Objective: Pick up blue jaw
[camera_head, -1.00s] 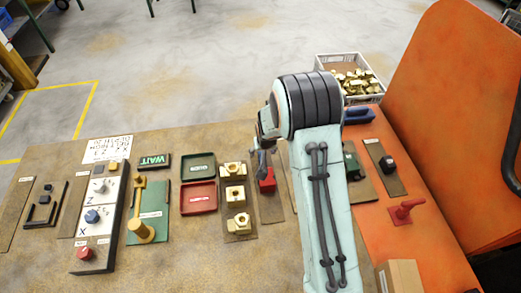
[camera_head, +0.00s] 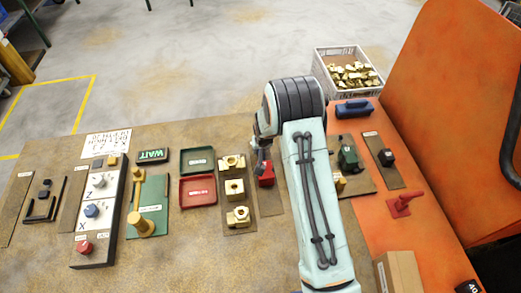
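A blue block-like piece (camera_head: 355,108) lies at the back of the orange surface, right of my arm; it is the only clearly blue loose piece, but I cannot tell for sure that it is the jaw. My gripper (camera_head: 262,160) points down, left of my arm, over a narrow brown plate with a red block (camera_head: 265,174). It is well to the left of the blue piece. Its fingers are small and partly hidden, so their opening and any contact with the red block cannot be told.
A green device (camera_head: 348,153) and a dark knob (camera_head: 386,157) stand on brown plates right of my arm. A red lever (camera_head: 404,203) and a cardboard box (camera_head: 398,272) are nearer. Brass parts (camera_head: 235,189), red and green trays, and a control panel lie left. A crate (camera_head: 317,70) stands behind.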

